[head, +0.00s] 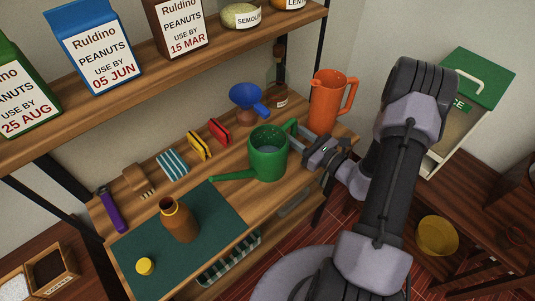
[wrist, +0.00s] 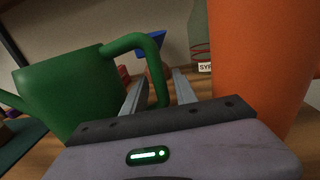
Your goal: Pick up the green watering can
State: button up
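The green watering can (head: 268,158) stands upright on the wooden counter, its spout pointing left and its handle on the right. In the wrist view the can (wrist: 65,95) fills the left side, and its curved handle reaches in between my fingers. My gripper (head: 303,138) is at the can's right side, by the handle. In the wrist view my gripper (wrist: 159,80) is open, with one finger on each side of the handle and small gaps visible. The handle's lower end is partly hidden behind the gripper body.
An orange pitcher (head: 326,104) stands close behind my gripper, and looms at right in the wrist view (wrist: 262,60). A blue funnel (head: 246,95), a syrup bottle (head: 279,84), and red (head: 219,130) and yellow (head: 200,144) items are behind the can. A brown jug (head: 180,222) stands on a green mat (head: 208,259).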

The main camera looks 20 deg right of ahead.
grip_shut()
dwell(1.2)
